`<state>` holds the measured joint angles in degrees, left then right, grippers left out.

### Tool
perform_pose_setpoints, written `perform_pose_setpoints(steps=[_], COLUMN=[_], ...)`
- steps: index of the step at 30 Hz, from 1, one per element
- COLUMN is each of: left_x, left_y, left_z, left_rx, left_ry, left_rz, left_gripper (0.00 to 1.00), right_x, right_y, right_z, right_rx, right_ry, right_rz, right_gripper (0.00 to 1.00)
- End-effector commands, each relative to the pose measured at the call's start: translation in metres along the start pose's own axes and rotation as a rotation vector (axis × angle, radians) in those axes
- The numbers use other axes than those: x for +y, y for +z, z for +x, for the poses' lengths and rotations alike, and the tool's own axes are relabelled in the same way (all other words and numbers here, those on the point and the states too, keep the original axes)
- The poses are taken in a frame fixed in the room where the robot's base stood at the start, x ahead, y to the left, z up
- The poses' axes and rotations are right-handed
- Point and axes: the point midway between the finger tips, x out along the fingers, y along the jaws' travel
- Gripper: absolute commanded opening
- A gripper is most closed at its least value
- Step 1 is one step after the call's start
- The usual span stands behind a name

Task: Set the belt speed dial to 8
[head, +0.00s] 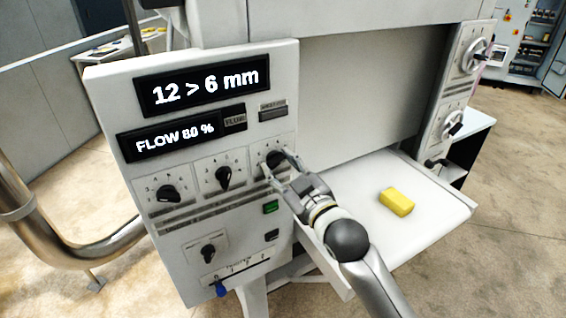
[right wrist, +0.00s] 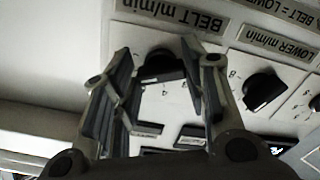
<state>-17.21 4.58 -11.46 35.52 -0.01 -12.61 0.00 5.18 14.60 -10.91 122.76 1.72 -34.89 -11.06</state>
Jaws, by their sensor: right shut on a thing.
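The belt speed dial (head: 273,158) is a black knob, the rightmost in a row of three on the white control panel (head: 240,262). In the right wrist view the black knob (right wrist: 162,68) sits beside an upside-down "BELT m/min" label (right wrist: 172,12). My right gripper (head: 279,163) reaches it from the lower right, its two fingers on either side of the knob and shut on it. The fingers hide part of the dial's scale, and I cannot tell which number it points to. My left gripper is not in view.
Two similar knobs, the middle dial (head: 223,178) and the left dial (head: 168,193), sit close by. Displays above read "12 > 6 mm" (head: 205,87) and "FLOW 80 %" (head: 175,137). A yellow block (head: 397,201) lies on the white tray (head: 440,207) at right.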

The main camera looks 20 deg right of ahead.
Motion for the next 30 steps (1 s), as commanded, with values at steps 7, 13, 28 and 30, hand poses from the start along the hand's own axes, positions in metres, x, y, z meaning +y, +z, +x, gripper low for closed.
perform_pose_setpoints(steps=[7,13,28,30], left_x=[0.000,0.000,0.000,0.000], left_y=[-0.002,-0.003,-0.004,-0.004], left_z=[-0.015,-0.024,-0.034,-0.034], left_rx=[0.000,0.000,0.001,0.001], left_ry=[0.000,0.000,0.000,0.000], left_rz=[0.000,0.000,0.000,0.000], left_gripper=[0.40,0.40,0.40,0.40], right_x=[-0.001,-0.002,-0.004,-0.004], right_y=[0.000,0.000,0.001,0.001], right_z=[0.000,0.000,0.000,0.000], right_rx=[-0.006,-0.007,-0.007,-0.007], right_ry=[-0.002,-0.001,-0.001,-0.001], right_rz=[0.236,0.398,0.611,0.620], right_gripper=[0.17,0.17,0.17,0.17])
